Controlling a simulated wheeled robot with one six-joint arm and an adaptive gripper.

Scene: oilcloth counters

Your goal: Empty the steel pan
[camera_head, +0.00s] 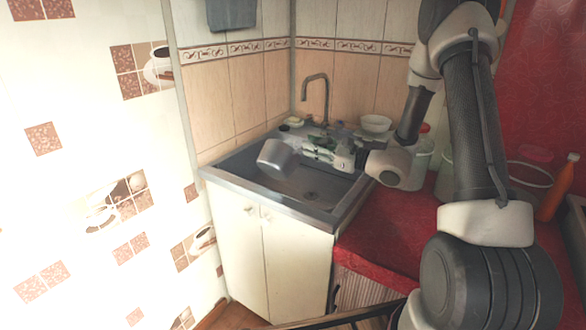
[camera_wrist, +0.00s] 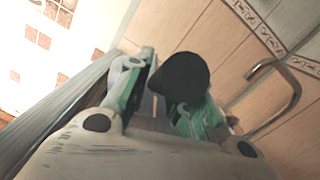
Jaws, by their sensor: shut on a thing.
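The steel pan (camera_head: 276,158) is a grey metal vessel held tilted above the sink basin (camera_head: 310,193) in the head view. My gripper (camera_head: 308,147) is shut, just right of the pan, over the back part of the sink. In the wrist view, a dark rounded end (camera_wrist: 183,77) shows between my green-lined fingers; it looks like the pan's handle. The pan's inside is hidden, so I cannot tell what it holds. No stream or falling contents can be made out.
A tap (camera_head: 318,92) rises at the back of the sink. A white bowl (camera_head: 375,123) stands behind, on the right. The red counter (camera_head: 383,237) holds several containers and an orange bottle (camera_head: 557,190). A tiled wall is close on the left.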

